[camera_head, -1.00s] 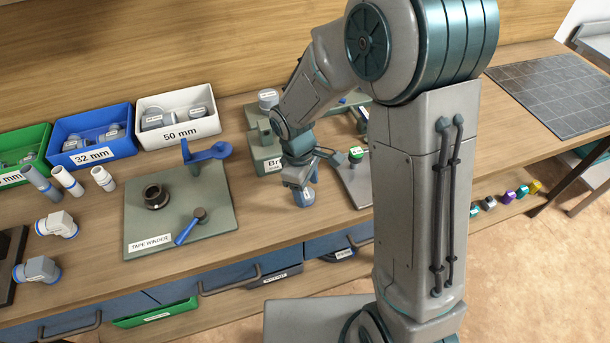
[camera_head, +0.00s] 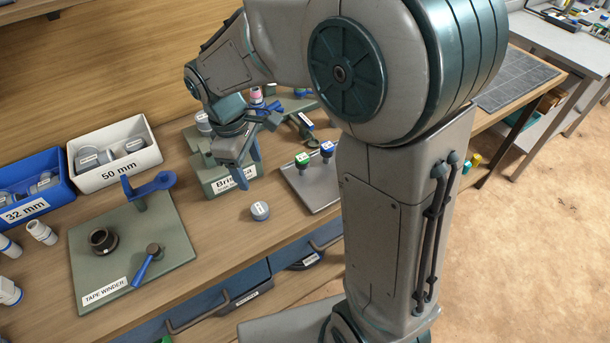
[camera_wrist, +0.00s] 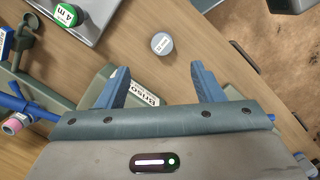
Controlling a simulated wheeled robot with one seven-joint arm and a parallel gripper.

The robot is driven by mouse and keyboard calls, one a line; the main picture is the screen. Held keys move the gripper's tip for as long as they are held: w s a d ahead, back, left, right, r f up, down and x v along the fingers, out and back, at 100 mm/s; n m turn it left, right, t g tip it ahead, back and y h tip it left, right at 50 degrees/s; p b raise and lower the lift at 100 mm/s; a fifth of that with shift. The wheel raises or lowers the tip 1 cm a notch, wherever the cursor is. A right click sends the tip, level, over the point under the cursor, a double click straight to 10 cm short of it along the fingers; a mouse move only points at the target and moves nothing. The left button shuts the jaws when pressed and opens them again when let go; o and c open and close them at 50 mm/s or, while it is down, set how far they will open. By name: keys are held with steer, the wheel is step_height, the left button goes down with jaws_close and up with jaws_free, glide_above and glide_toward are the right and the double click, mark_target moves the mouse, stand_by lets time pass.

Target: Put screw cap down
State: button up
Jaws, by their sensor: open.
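The screw cap (camera_head: 260,211), a short grey round cap with a pale label on top, rests on the wooden bench in front of the green block with the "Bris..." label. It also shows in the wrist view (camera_wrist: 162,44), label side up, with bare wood around it. My gripper (camera_head: 250,170) is above the bench, behind and above the cap, and apart from it. In the wrist view my gripper (camera_wrist: 156,75) has its two blue fingers spread wide with nothing between them. The cap lies beyond the fingertips.
A grey tray (camera_head: 318,195) with a green-topped and a blue-topped piece stands right of the cap. The tape winder board (camera_head: 160,250) lies to the left. White (camera_head: 118,175) and blue (camera_head: 60,205) bins stand at the back left. Bare bench surrounds the cap.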

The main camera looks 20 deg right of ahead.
steer(key=s+d+r+m+t+y, duration=0.1)
steer(key=s+d+r+m+t, duration=0.2)
steer(key=s+d+m, duration=0.9)
steer(key=shift+s+d+r+t, duration=0.35)
steer(key=shift+s+r, duration=0.2)
steer(key=shift+r, duration=0.25)
steer(key=shift+a, duration=0.1)
steer(key=shift+c, duration=0.3)
